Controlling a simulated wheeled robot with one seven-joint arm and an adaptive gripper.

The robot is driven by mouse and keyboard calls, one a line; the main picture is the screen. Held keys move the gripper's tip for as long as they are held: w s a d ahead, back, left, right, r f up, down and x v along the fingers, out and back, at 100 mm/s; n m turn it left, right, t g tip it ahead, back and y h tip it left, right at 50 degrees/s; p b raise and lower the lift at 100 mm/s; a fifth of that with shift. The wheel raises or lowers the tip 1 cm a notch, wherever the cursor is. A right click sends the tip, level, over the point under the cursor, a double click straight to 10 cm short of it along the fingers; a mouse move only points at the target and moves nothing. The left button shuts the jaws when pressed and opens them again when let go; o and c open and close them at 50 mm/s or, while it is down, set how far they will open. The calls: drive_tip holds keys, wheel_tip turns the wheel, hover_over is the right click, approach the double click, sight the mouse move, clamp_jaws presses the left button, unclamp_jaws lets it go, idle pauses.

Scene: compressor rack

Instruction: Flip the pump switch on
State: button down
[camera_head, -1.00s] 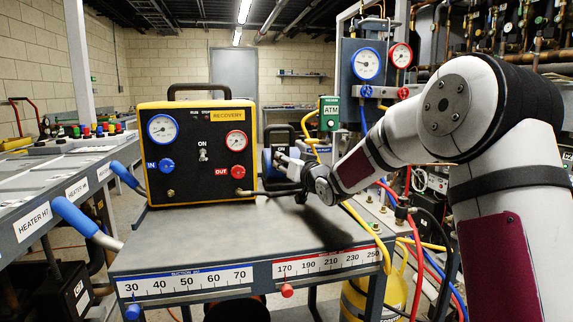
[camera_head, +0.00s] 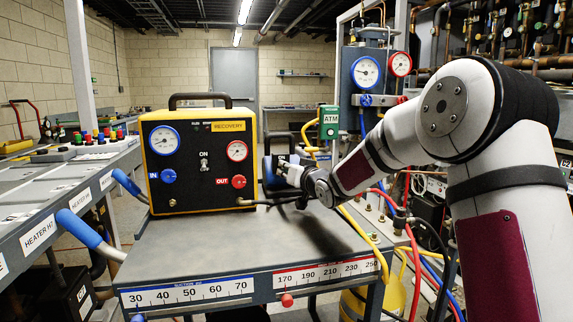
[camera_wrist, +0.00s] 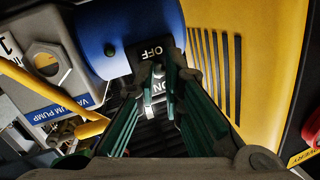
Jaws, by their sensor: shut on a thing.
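The vacuum pump (camera_wrist: 125,35) is blue in the wrist view, with a blue label reading VACUUM PUMP beside it. A black switch plate (camera_wrist: 146,58) on it reads OFF at the top and ON below. My gripper (camera_wrist: 166,75) is right over this plate, its fingertips close together between the two words. It is shut on the pump switch, whose lever is mostly hidden between the fingertips. In the head view my gripper (camera_head: 285,172) reaches left to the pump (camera_head: 268,172), which is partly hidden behind the yellow recovery unit and my gripper.
The yellow and black recovery unit (camera_head: 200,160) stands close left of the pump and has its own ON toggle. A hose runs from it below my gripper. The grey cart top (camera_head: 220,245) is clear in front. Gauges and hoses (camera_head: 375,80) stand at the right.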

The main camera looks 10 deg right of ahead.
drive_tip(key=g+p, duration=0.2)
drive_tip(key=p, duration=0.4)
drive_tip(key=r+g+p, duration=0.1)
drive_tip(key=g+p, duration=0.1)
drive_tip(key=p, duration=0.5)
drive_tip(key=r+m+g+p, duration=0.1)
drive_tip(key=g+p, duration=0.1)
drive_tip(key=p, duration=0.4)
drive_tip(key=shift+w+d+r+h, duration=0.15)
drive_tip(key=shift+w+r+h, duration=0.1)
drive_tip(key=shift+h, duration=0.15)
drive_tip(key=shift+r+g+p, duration=0.1)
drive_tip(key=shift+g+p, duration=0.4)
drive_tip(key=shift+g, duration=0.2)
drive_tip(key=c, duration=1.7)
unclamp_jaws()
drive_tip(key=v, duration=1.2)
